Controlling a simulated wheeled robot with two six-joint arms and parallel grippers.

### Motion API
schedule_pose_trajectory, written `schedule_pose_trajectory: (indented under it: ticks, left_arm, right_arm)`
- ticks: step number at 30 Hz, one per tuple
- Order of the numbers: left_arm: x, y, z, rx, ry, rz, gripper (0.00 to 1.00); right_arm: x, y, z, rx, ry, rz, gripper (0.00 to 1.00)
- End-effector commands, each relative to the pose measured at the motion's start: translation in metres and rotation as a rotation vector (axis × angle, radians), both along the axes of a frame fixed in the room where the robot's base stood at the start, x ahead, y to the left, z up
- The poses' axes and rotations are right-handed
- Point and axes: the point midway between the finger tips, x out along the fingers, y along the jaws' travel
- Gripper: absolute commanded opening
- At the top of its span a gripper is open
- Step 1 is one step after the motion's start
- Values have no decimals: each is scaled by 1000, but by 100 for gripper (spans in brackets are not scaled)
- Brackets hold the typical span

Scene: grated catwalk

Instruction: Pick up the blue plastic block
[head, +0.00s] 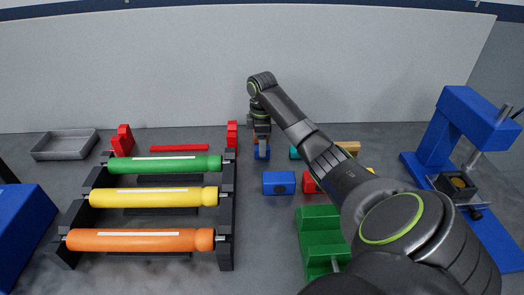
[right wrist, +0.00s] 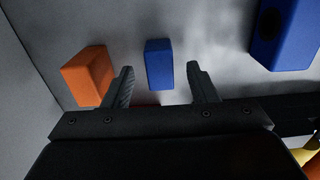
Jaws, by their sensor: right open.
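The blue plastic block (head: 261,153) stands on the grey table toward the back, just under my right gripper (head: 262,142). In the right wrist view the blue block (right wrist: 159,66) shows between the two spread fingers of my right gripper (right wrist: 163,88), with a gap on each side. The fingers are open and hold nothing. Whether they are down at the block's height I cannot tell. My left gripper is in neither view.
An orange block (right wrist: 90,75) lies close beside one finger. A larger blue piece with a dark round hole (head: 279,183) lies nearer. A black rack (head: 227,210) with coloured rollers stands left, a green block (head: 320,243) front, a blue press (head: 455,130) right.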

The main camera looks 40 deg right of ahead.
Motion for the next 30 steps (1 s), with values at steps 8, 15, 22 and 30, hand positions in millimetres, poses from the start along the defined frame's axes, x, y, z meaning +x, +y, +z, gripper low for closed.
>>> schedule_pose_trajectory:
  ticks: [8, 15, 22, 30]
  left_arm:
    - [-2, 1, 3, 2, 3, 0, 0]
    - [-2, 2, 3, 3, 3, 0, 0]
    - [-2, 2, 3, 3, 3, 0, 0]
    - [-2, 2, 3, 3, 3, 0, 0]
  right_arm:
    - [0, 0, -22, -1, 0, 1, 53]
    - [0, 0, -22, -1, -1, 1, 42]
    - [0, 0, -22, -1, -1, 1, 12]
    - [0, 0, -21, -1, -2, 1, 4]
